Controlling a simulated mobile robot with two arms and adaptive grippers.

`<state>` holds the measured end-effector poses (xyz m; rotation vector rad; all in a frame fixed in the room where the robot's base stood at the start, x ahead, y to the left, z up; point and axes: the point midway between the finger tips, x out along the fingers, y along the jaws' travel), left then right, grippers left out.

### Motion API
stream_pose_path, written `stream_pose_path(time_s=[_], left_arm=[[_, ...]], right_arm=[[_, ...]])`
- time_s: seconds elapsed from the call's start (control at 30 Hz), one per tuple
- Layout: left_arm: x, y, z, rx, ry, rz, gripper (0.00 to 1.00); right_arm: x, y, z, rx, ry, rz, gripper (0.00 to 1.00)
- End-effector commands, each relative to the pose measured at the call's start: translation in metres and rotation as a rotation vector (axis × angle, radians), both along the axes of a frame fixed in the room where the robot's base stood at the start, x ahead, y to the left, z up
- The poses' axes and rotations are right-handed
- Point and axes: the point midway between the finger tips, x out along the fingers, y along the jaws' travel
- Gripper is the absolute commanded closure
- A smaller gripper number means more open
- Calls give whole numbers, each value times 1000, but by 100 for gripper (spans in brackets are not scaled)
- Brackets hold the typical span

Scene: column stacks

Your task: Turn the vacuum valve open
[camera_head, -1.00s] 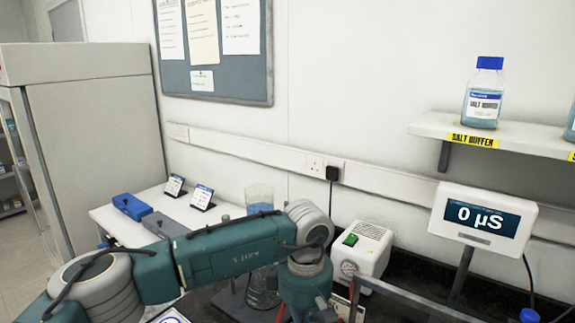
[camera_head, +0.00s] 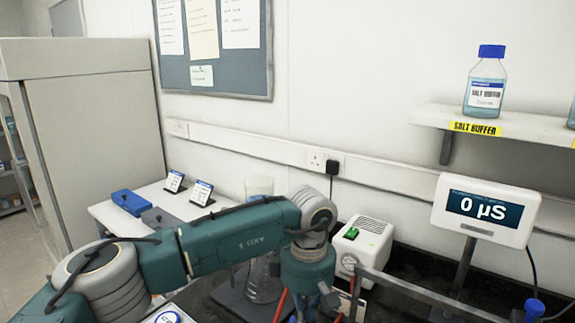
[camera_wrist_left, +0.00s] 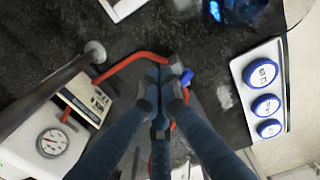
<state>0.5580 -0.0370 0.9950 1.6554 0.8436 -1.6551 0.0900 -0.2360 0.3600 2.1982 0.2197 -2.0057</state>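My left gripper (camera_wrist_left: 160,84) points down in the left wrist view, its two fingertips close together at a red hose (camera_wrist_left: 122,60). A small blue handle (camera_wrist_left: 187,77), which looks like the valve's, shows just right of the fingertips. The rest of the valve is hidden by the fingers, so I cannot tell whether they grip it. In the head view my left arm hides most of this spot. The white vacuum pump (camera_head: 364,247) with a green switch stands just right of my wrist. Its round gauge (camera_wrist_left: 53,142) shows in the wrist view. My right gripper is not in view.
A clear flask (camera_head: 262,279) stands behind my left wrist. A metal rail (camera_head: 420,297) crosses the bench front at right. A meter reading 0 µS (camera_head: 485,209) stands beyond it. A panel with blue round caps (camera_wrist_left: 262,90) lies right in the wrist view.

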Motion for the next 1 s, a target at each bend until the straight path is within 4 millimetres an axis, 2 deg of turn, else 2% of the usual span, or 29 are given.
stream_pose_path(time_s=[0.57, 0.77, 1.0], left_arm=[[-2, -8, 0, 0, 0, 0, 100], [-2, -8, 15, -1, -1, 0, 100], [-2, -8, 45, 0, -1, 0, 100]], right_arm=[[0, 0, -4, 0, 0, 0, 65], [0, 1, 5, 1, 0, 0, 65], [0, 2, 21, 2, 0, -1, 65]])
